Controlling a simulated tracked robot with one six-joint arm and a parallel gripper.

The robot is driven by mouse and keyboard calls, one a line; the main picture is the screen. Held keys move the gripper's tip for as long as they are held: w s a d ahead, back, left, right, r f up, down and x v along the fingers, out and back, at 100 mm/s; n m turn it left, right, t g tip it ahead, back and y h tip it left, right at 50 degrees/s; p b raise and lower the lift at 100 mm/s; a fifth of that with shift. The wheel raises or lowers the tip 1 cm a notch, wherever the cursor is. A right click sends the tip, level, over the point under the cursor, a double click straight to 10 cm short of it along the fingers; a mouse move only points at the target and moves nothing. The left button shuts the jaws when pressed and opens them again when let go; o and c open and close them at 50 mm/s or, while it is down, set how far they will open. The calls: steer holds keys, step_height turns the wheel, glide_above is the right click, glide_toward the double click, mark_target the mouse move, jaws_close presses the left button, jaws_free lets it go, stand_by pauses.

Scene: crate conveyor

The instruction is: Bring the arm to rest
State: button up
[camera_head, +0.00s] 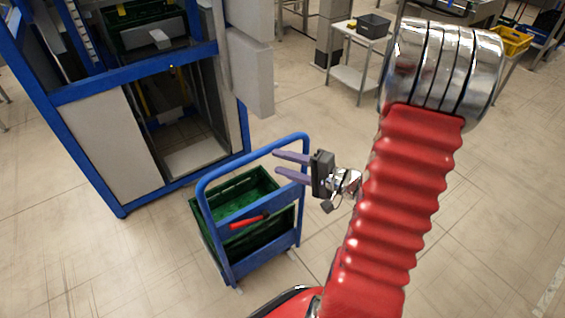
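My gripper (276,162) shows in the head view with its two purple-grey fingers apart and nothing between them. The fingers point left, and in the picture they overlap the right side of the blue cart handle (252,150). I cannot tell whether they touch it. My red, ribbed arm (400,200) rises at the right with a shiny metal joint at its top. The gripper's black body and metal wrist sit just left of the arm.
A blue cart (217,250) carries a green crate (262,181), with a red item (248,221) at its front. A blue-framed conveyor station (135,75) stands behind at left. A small table (350,76) holds a grey bin (373,25). Yellow crate (510,41) at far right. Floor at lower left is clear.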

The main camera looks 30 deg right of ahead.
stand_by(0.4)
steer(key=s+a+f+n+g, duration=0.3)
steer(key=s+a+n+g, duration=0.1)
steer(key=s+a+g, duration=0.85)
steer(key=s+a+r+n+t+h, duration=0.1)
steer(key=a+r+n+t+h, duration=0.1)
steer(key=r+n, duration=0.3)
steer(key=s+a+r+n+t+h, duration=0.1)
steer(key=a+r+n+h, duration=0.3)
steer(key=r, duration=0.8)
steer(key=shift+a+n+t, duration=0.15)
steer(key=shift+n+t, duration=0.2)
steer(key=shift+n, duration=0.25)
